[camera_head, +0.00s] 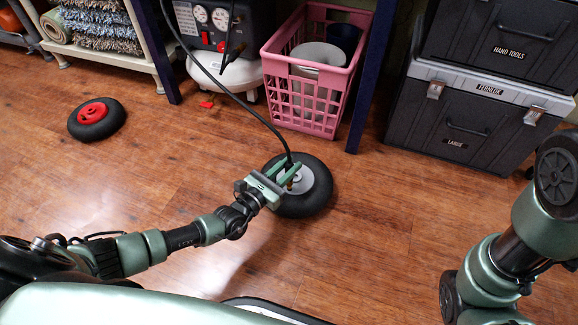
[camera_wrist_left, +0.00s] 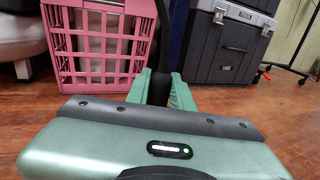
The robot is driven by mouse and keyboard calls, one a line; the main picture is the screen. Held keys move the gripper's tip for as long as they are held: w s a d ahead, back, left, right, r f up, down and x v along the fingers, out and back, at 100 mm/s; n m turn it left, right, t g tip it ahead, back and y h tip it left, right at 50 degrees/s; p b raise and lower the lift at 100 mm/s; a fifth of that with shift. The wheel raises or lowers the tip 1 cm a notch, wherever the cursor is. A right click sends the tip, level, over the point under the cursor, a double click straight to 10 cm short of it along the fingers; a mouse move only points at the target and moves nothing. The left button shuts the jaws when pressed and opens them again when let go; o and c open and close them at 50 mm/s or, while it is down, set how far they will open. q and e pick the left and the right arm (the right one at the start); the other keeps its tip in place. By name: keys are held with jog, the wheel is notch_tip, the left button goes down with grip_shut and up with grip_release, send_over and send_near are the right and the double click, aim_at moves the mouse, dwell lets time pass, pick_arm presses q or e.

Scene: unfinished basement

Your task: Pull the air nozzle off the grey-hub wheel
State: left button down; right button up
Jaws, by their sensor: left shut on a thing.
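The grey-hub wheel (camera_head: 317,196) lies flat on the wooden floor, a black tyre around a grey hub. My left gripper (camera_head: 290,171) is over its hub, shut on the air nozzle (camera_head: 289,160) at the end of a black hose. In the left wrist view the dark nozzle (camera_wrist_left: 158,88) stands upright between the green fingers of my left gripper (camera_wrist_left: 160,88). I cannot tell whether the nozzle still sits on the valve. My right arm shows at the right edge, but its gripper is out of view.
The hose (camera_head: 222,88) runs up to a compressor (camera_head: 215,40) at the back. A pink basket (camera_head: 312,98) and dark toolboxes (camera_head: 470,120) stand behind. A red-hub wheel (camera_head: 97,118) lies at the left. The floor between the wheels is clear.

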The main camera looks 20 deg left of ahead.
pick_arm(q)
jog(key=shift+r+p, duration=0.45)
jog(key=shift+r, duration=0.2)
jog(key=shift+r, duration=0.35)
jog(key=shift+r+p, duration=0.1)
jog(key=shift+p, duration=0.2)
